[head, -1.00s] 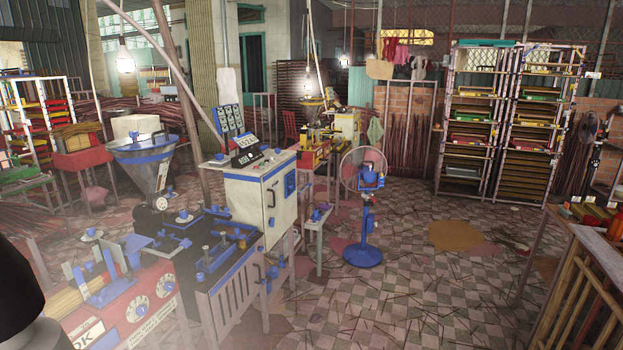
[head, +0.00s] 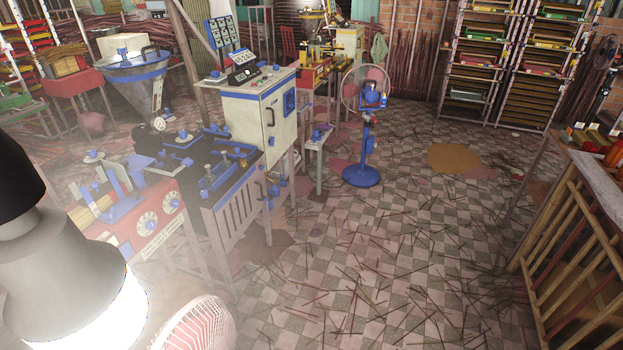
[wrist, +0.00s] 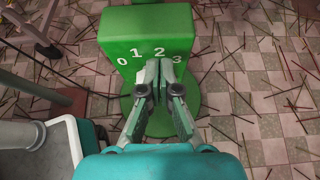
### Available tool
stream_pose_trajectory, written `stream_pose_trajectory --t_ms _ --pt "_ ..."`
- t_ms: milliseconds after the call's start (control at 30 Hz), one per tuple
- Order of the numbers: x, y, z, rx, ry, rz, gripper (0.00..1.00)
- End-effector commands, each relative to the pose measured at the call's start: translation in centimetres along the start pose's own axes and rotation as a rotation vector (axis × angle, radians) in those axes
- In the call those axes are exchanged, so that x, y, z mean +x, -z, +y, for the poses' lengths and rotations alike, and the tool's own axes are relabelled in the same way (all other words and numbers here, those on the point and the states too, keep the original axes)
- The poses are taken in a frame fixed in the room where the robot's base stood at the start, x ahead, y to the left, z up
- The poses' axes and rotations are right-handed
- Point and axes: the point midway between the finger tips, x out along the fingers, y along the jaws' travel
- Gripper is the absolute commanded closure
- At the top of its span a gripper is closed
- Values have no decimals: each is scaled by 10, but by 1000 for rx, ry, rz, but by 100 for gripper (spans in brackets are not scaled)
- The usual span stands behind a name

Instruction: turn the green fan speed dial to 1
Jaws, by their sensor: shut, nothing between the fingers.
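The green fan speed box (wrist: 162,32) fills the upper middle of the wrist view, with white numbers 0, 1, 2 and 3 in an arc on its face. My gripper (wrist: 160,68) is shut and empty, its fingertips in front of the face, below and between the 1 and the 2. The dial itself is hidden behind the fingers, so its pointing direction cannot be told. Whether the fingertips touch it cannot be told either. A round green base (wrist: 195,100) shows below the box. My gripper does not show in the head view.
A pale fan cage (head: 200,325) shows at the bottom edge of the head view. A blue standing fan (head: 362,175) stands farther off. A red and blue machine (head: 130,225) is at left, a bamboo rack (head: 590,255) at right. Sticks litter the open tiled floor (head: 400,260).

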Motion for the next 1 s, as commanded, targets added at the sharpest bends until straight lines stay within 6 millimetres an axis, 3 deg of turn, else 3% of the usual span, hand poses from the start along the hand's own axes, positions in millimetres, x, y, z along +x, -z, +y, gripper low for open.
stream_pose_trajectory --t_ms 667,1000 --pt "-50 26 -1 1 3 0 100" --pt "-53 28 0 0 1 0 100"
